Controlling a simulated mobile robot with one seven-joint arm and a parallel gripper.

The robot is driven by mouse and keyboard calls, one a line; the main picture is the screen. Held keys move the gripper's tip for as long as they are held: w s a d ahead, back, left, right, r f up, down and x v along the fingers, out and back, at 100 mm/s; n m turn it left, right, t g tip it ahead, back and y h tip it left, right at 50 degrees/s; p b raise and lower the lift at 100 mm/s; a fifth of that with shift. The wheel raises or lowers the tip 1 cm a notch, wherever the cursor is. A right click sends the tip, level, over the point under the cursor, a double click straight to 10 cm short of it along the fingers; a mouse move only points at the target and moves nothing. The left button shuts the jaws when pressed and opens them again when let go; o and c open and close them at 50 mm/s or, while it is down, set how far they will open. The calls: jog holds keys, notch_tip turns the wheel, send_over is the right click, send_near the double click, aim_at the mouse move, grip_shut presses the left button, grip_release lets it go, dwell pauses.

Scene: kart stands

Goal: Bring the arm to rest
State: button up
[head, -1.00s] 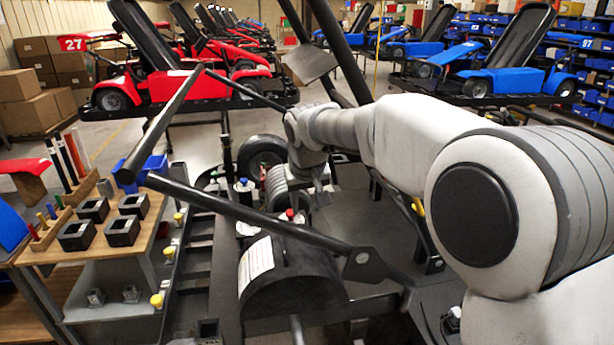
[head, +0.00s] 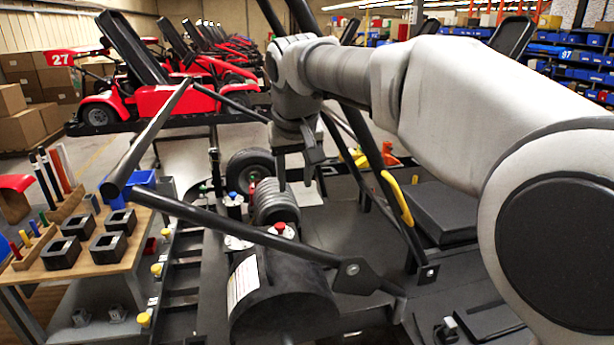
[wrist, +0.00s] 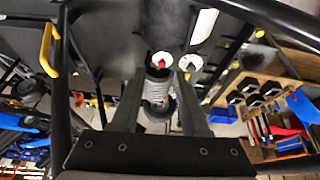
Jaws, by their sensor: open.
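My arm reaches from the right side of the head view across to the middle. My gripper (head: 299,182) points downward above the kart frame, close to the ribbed grey cylinder (head: 275,203). In the wrist view my gripper (wrist: 160,85) shows two dark fingers spread apart, with nothing held between them. The ribbed cylinder (wrist: 157,92) shows beyond the gap between the fingers, and I cannot tell the distance to it. In the head view the fingertips are small and dark against the background.
Black frame tubes (head: 235,228) cross in front of and beside my arm. A red-capped white canister (head: 281,235) stands near the cylinder. A wooden bench (head: 105,268) with black square blocks is at left. A red kart (head: 165,100) stands behind. A yellow handle (head: 396,197) is at right.

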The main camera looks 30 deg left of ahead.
jog(key=s+d+r+m+t+h, duration=0.1)
jog(key=s+d+m, duration=0.1)
jog(key=d, duration=1.1)
jog(key=s+d+m, duration=0.2)
jog(key=d, duration=1.2)
jog(key=s+d+f+m, duration=0.2)
jog(key=s+d+f, duration=0.2)
jog(key=s+d, duration=0.3)
jog(key=s+d+f+m+h, duration=0.1)
jog(key=s+d+f+m, duration=0.1)
jog(key=s+d+f, duration=0.3)
jog(key=s+d, duration=0.2)
jog(key=shift+d+f+t, duration=0.15)
jog(key=shift+d+t, duration=0.15)
jog(key=shift+d, duration=0.1)
